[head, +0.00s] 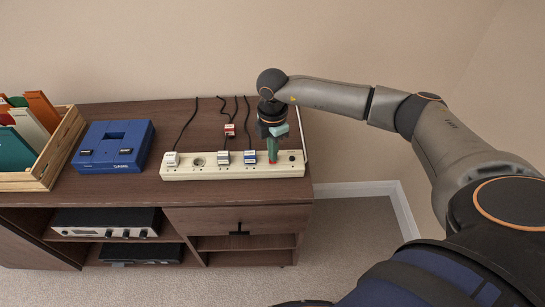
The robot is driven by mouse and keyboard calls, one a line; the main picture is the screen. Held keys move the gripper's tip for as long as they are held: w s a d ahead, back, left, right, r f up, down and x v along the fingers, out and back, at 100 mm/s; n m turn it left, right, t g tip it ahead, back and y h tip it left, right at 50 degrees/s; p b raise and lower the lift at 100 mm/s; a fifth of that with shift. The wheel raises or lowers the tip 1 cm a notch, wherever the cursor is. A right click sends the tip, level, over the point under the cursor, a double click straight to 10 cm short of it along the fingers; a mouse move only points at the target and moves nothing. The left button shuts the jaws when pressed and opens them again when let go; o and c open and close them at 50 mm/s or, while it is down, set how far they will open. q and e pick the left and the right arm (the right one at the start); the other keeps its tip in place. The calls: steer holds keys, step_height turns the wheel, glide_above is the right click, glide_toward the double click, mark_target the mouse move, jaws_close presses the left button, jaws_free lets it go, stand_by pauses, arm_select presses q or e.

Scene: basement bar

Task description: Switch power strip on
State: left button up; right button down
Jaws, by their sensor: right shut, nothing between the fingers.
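The cream power strip (215,173) lies along the front right part of the brown cabinet top, with several plugs in it and black cords running back to the wall edge. A small red part, which looks like its switch, shows just under my right gripper (272,160). My right gripper points straight down over the right part of the strip, fingers shut and empty. Its tips are at or just above the red part; I cannot tell whether they touch. The gripper partly hides that spot. A round dark spot is right of it on the strip. My left gripper is out of view.
A blue box (113,147) stands left of the strip. A wooden crate (52,160) of coloured folders is at the far left. A red-tagged plug or adapter (230,130) lies on a cord behind the strip. Audio units (107,223) sit on shelves below. The wall is close behind.

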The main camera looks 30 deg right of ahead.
steer(key=shift+f+b, duration=0.3)
steer(key=shift+f, duration=0.25)
steer(key=shift+r, duration=0.1)
steer(key=shift+r+p, duration=3)
steer(key=shift+r, duration=0.45)
